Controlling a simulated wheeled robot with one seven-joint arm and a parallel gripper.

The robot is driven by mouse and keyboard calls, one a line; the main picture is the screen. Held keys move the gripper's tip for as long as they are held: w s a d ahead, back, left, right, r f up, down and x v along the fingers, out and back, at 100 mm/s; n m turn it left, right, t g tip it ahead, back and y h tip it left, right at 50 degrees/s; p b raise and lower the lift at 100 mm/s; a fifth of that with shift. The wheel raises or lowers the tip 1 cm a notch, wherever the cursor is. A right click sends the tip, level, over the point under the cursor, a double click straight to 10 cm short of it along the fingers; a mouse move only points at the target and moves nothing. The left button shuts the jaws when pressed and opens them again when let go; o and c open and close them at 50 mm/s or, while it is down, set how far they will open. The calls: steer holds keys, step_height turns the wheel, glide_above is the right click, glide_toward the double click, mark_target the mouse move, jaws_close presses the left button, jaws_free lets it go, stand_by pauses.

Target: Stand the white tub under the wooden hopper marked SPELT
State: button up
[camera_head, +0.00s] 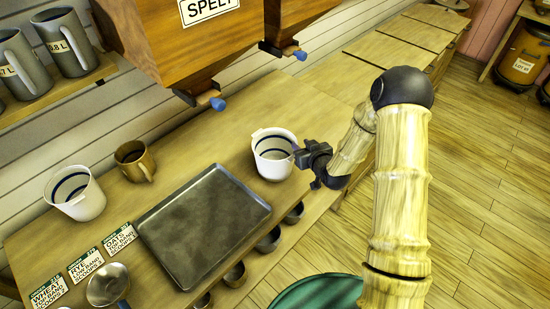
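The wooden hopper (150,30) marked SPELT hangs at the top, its label partly cut off by the picture's edge. Its spout has a blue tip (217,103). Two white tubs with dark blue bands inside show on the wooden bench. One white tub (273,167) stands upright at the bench's right part, beyond the tray; the other white tub (88,204) stands at the left. My gripper (301,154) is at the right side of the right tub, its fingertips at or very near the rim. Whether it grips the wall is too small to tell.
A dark metal tray (203,228) lies between the tubs. A brass mug (134,161) stands behind it. Labelled cards (85,265) and a metal scoop (107,286) lie at the front left. Grey jugs (66,45) stand on a shelf. Another hopper's spout (284,48) hangs farther right.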

mark_target(296, 141)
steer(key=p+x, duration=0.2)
steer(key=x, duration=0.3)
steer(key=shift+w, duration=0.15)
stand_by(0.4)
jaws_close()
